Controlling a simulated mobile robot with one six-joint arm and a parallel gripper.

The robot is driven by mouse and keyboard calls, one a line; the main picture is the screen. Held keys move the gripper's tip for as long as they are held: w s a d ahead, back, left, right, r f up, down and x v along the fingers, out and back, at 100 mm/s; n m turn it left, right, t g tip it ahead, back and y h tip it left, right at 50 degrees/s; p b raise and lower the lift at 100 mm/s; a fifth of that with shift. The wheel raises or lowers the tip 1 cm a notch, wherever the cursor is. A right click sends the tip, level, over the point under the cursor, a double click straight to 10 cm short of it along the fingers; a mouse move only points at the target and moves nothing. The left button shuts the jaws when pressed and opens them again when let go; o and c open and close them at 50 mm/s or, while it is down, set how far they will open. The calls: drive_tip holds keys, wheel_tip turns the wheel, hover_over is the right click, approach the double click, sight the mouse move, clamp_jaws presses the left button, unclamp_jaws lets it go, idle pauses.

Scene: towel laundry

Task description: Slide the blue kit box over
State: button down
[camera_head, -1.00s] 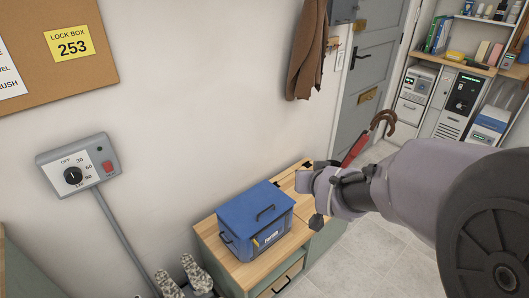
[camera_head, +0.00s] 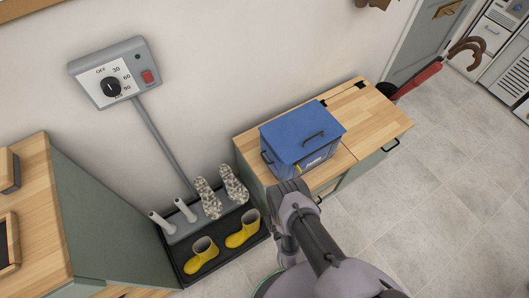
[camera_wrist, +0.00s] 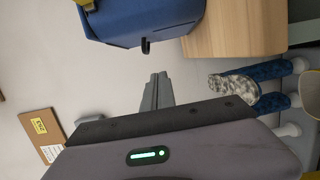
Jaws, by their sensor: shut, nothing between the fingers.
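The blue kit box (camera_head: 296,148) stands upright with its lid shut, on the left part of a wooden-topped cabinet (camera_head: 372,118). A black handle shows on its lid and another on its left side. My gripper (camera_head: 288,187) is at the box's near left corner, by the cabinet's left front edge. In the wrist view the shut, empty fingers (camera_wrist: 157,82) point towards the blue box (camera_wrist: 140,22), with a visible gap to its side handle (camera_wrist: 146,47). The head view does not show clearly whether anything touches.
The cabinet top right of the box is clear. A boot rack (camera_head: 178,232) with yellow boots (camera_head: 243,230) and patterned boots (camera_head: 208,198) stands left of the cabinet. A timer switch (camera_head: 112,75) is on the wall. An umbrella (camera_head: 418,78) stands beyond the cabinet's right end.

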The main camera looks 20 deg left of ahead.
drive_tip(key=b+x, duration=0.2)
drive_tip(key=x, duration=0.7)
drive_tip(key=shift+w+a+f, duration=0.1)
drive_tip(key=shift+f, duration=0.1)
drive_tip(key=shift+w+d+r+b, duration=0.1)
drive_tip(key=shift+w+d+b, duration=0.6)
drive_tip(key=shift+w+d, duration=0.3)
drive_tip(key=shift+w+d+r, duration=0.15)
drive_tip(key=shift+w+d, duration=0.25)
